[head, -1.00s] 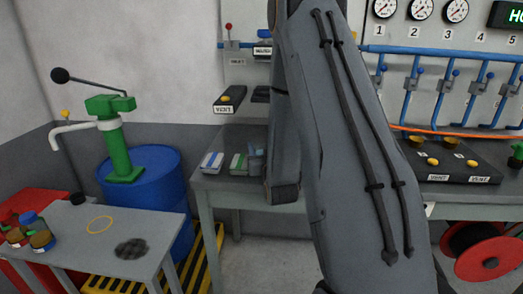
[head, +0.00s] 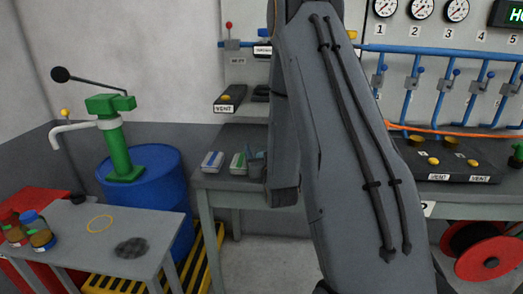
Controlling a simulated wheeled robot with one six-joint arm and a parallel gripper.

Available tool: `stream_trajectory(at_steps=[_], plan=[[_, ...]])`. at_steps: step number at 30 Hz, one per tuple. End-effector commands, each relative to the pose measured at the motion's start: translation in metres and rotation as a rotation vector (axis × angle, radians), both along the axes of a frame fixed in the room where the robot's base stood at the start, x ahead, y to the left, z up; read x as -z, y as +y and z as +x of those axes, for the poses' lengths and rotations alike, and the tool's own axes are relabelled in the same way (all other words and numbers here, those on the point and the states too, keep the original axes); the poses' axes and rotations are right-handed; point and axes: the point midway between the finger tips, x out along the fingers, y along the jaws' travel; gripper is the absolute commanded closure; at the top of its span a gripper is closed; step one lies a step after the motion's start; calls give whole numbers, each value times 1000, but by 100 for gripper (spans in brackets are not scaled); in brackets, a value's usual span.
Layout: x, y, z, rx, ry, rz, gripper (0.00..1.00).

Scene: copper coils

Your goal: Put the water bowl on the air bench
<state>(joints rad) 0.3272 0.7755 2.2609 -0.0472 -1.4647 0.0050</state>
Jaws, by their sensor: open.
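I cannot make out a water bowl in the head view. A grey bench (head: 213,180) runs behind my raised arm; its right part, below numbered gauges and blue pipes, carries a dark box (head: 463,168) with yellow buttons marked VENT. I cannot tell for sure whether this is the air bench. A small blue-grey container (head: 256,168) stands on its left part, partly hidden by my arm; its shape is unclear. My gripper is not in view. My arm links cover the middle of the picture.
A small grey table (head: 75,225) at the left holds several jars, a yellow ring (head: 100,223) and a dark round mesh patch (head: 130,247). A blue drum (head: 150,195) with a green pump (head: 122,150) stands behind it. A red reel (head: 485,262) sits at the lower right.

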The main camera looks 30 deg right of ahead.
Motion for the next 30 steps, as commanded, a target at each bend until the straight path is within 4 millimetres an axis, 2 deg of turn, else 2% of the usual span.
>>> stream_trajectory(at_steps=[5,12,18,24,30], plan=[[-1,5,-16,0,1,0,34],[0,19,-64,0,2,1,34],[-2,28,-98,0,3,1,34],[-3,33,-114,0,1,0,34],[-3,33,-116,0,-1,0,34]])
